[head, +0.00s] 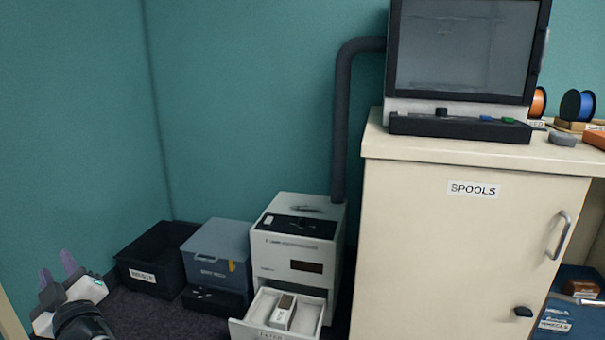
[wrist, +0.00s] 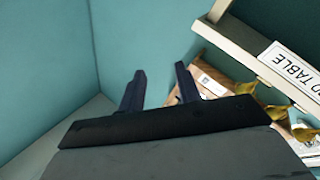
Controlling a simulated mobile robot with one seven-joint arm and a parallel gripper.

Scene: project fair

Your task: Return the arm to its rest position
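My gripper (head: 58,269) shows at the lower left of the head view, its two fingers pointing up and standing apart. In the wrist view its two dark fingers (wrist: 159,88) are also apart, with only the teal wall and part of a brown thing behind them. Nothing is held between them. My arm behind the gripper is mostly cut off by the bottom edge of the head view.
A black bin (head: 152,262), a blue-grey box (head: 217,245) and a white machine (head: 290,225) with an open drawer (head: 250,328) stand on the floor. A cream cabinet (head: 450,250) labelled SPOOLS fills the right. The wrist view shows a labelled table edge (wrist: 240,55).

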